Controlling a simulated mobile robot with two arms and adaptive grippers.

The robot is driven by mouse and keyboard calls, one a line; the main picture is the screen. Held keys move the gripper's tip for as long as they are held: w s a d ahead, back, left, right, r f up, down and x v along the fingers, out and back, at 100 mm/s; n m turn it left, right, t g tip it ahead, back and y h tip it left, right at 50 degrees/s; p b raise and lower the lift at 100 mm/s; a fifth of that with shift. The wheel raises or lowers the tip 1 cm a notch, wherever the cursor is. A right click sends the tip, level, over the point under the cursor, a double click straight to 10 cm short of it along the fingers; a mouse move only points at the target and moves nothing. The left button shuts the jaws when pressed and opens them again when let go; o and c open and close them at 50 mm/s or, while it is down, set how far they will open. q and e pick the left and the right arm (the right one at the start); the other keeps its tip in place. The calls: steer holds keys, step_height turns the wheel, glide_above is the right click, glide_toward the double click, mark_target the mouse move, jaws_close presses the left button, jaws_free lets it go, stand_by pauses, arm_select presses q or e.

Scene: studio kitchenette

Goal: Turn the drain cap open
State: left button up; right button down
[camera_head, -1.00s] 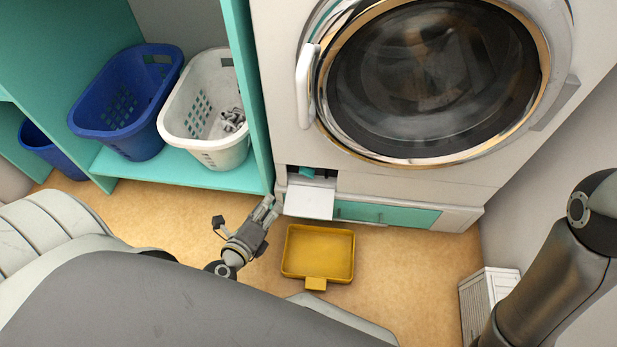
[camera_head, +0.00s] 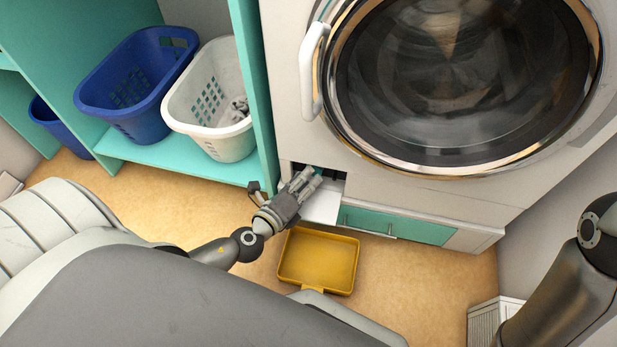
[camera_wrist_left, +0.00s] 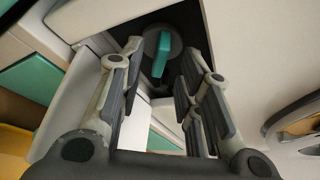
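The drain cap (camera_wrist_left: 161,55) is a dark round cap with a teal grip bar, set inside a dark opening low on the washing machine. In the head view a bit of its teal (camera_head: 318,171) shows in the opening, mostly hidden by my gripper. My left gripper (camera_head: 307,176) is at the mouth of the opening, above the lowered white flap (camera_head: 322,205). In the left wrist view the fingers (camera_wrist_left: 160,85) are spread apart, with the teal bar ahead between them and nothing held. My right gripper is out of view; only part of my right arm shows.
A yellow tray (camera_head: 318,262) lies on the floor below the flap. The washing machine (camera_head: 400,190) has a teal panel (camera_head: 398,224) right of the opening. A teal shelf (camera_head: 190,165) with blue (camera_head: 135,85) and white (camera_head: 190,105) baskets stands left. A white vented box (camera_head: 490,320) is lower right.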

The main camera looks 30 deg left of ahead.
arm_select(q)
steer(key=shift+x, duration=0.9)
jaws_close()
